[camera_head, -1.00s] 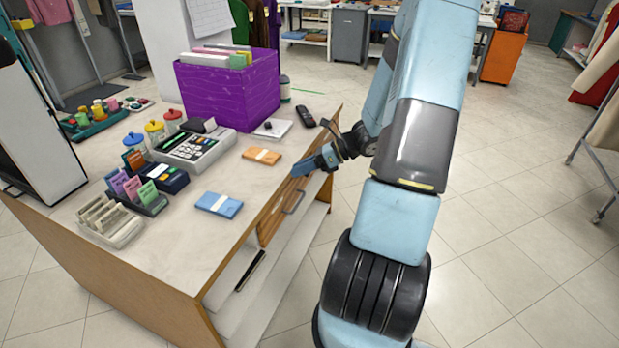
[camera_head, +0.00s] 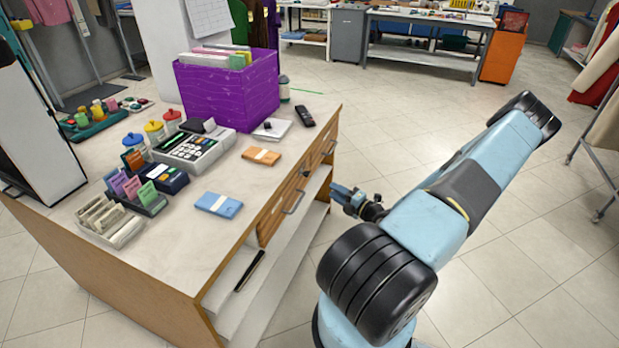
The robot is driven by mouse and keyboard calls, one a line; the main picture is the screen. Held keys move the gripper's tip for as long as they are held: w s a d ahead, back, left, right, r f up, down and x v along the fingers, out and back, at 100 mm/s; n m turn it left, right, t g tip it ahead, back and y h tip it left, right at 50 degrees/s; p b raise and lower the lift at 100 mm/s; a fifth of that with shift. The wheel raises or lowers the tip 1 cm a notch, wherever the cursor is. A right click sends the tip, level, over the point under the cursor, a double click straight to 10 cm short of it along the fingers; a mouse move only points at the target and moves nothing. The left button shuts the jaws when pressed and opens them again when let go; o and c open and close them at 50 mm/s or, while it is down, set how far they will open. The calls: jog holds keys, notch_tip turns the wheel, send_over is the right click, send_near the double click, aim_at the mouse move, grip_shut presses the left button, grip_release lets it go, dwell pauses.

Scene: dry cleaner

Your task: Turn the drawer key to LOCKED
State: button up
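The wooden drawer fronts (camera_head: 274,219) are set in the right side of the counter, below its top, with metal bar handles (camera_head: 293,203). A small dark spot (camera_head: 305,172) on the drawer front, between the two handles, may be the lock or key; it is too small to tell its turn or any marking. My gripper (camera_head: 337,193) is just right of the drawer fronts, apart from them, with its blue fingers toward the counter. Whether the fingers are open or shut does not show clearly.
Open shelves lie below the drawers. Tiled floor (camera_head: 520,220) is clear on the right.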

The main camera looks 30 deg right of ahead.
aim_at(305, 174)
jog(key=w+a+m+h, duration=0.1)
jog(key=w+a, duration=0.2)
jog(key=w, duration=1)
jog(key=shift+f, duration=0.4)
jog(key=shift+w, duration=0.1)
